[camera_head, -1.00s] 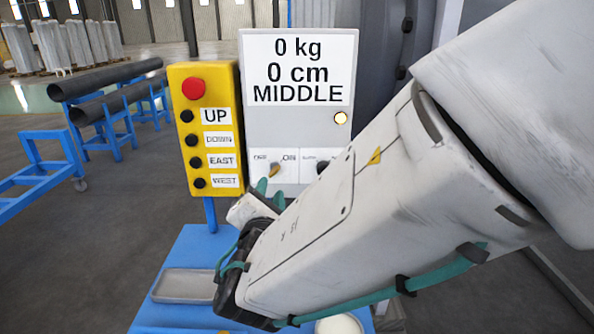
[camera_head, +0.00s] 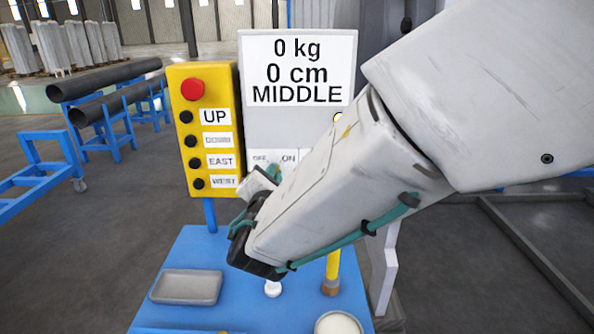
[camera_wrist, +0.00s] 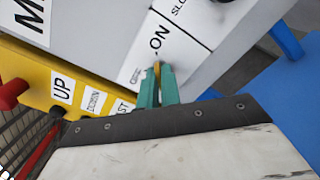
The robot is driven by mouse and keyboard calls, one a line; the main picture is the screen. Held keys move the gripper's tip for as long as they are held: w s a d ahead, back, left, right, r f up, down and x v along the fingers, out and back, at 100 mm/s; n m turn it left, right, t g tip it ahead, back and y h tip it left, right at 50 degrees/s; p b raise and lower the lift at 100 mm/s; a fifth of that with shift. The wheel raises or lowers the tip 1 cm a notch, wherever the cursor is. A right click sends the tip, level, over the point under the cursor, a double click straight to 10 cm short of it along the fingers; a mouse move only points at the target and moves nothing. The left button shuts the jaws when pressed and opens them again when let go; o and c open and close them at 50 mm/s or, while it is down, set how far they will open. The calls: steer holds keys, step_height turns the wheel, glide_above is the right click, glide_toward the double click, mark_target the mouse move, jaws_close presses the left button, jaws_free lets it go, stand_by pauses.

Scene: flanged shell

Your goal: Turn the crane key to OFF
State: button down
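The crane key is a small yellow-orange knob on the grey control box. In the wrist view the key (camera_wrist: 157,69) shows between my two teal fingertips, below the ON label (camera_wrist: 160,38). My gripper (camera_wrist: 158,78) has its fingers close together on either side of the key, and they look shut on it. In the head view my gripper (camera_head: 273,172) is at the switch panel and hides the key. The OFF label (camera_head: 260,157) and ON label (camera_head: 289,157) show just above it. Which label the key points to is hard to tell.
A yellow button box (camera_head: 205,130) with a red stop button (camera_head: 192,89) stands close left of the panel. The display (camera_head: 298,68) reads 0 kg, 0 cm, MIDDLE. A grey tray (camera_head: 187,287) and a white bowl (camera_head: 338,325) rest on the blue table (camera_head: 240,265) below.

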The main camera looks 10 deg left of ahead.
steer(key=shift+n, duration=0.3)
steer(key=n, duration=1.6)
steer(key=shift+n, duration=0.7)
steer(key=c, duration=1.6)
jaws_free()
steer(key=shift+s, duration=0.1)
